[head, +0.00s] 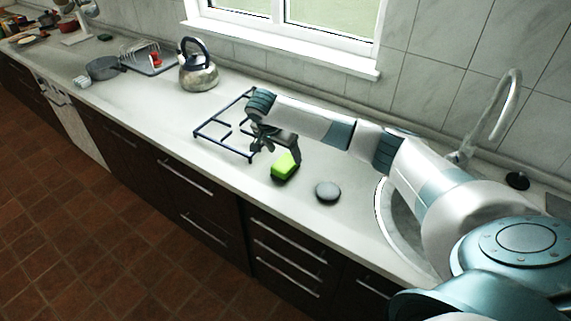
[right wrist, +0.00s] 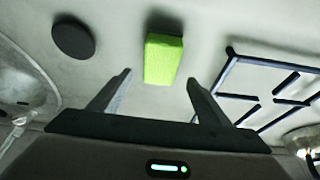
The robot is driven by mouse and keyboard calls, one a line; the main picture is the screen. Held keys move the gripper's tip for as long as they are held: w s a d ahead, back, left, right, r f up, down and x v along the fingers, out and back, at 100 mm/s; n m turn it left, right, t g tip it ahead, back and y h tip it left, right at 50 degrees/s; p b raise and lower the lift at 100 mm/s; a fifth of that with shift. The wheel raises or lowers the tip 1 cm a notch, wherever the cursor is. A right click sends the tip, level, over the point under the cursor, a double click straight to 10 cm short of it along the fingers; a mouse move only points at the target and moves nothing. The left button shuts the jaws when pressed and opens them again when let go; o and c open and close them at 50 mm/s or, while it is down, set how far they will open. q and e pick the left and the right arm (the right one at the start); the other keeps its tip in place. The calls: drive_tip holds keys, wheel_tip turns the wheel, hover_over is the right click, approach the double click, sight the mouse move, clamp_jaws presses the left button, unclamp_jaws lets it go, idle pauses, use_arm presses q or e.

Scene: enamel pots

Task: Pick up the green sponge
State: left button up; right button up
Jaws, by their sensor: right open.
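The green sponge (head: 285,165) lies on the light countertop in the head view, below and slightly right of my right gripper. In the right wrist view the bright green sponge (right wrist: 163,59) shows ahead of the two fingertips, roughly midway between them and apart from both. My right gripper (head: 268,148) is open and empty, close to the sponge; its spread fingers (right wrist: 159,80) show in the right wrist view. My left gripper is not in view.
A grey round disc (head: 328,191) lies right of the sponge. A dark blue pot rack (head: 208,135) lies to the left. A kettle (head: 198,76) stands farther back left. A sink rim (head: 381,215) and curved tap (head: 497,105) are at right.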

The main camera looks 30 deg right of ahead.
sight(287, 160)
drive_tip(key=shift+w+d+f, duration=0.1)
drive_tip(key=shift+d+f, duration=0.05)
drive_tip(key=shift+f, duration=0.35)
drive_tip(key=shift+d+f+p, duration=0.2)
drive_tip(key=shift+f+p, duration=0.15)
drive_tip(key=shift+p, duration=0.15)
drive_tip(key=p+x, duration=0.1)
drive_tip(key=x, duration=0.2)
drive_tip(key=shift+d+f+p, duration=0.15)
drive_tip(key=shift+f+p, duration=0.2)
drive_tip(key=shift+f, duration=0.3)
drive_tip(key=shift+c, duration=0.6)
drive_tip(key=c, duration=1)
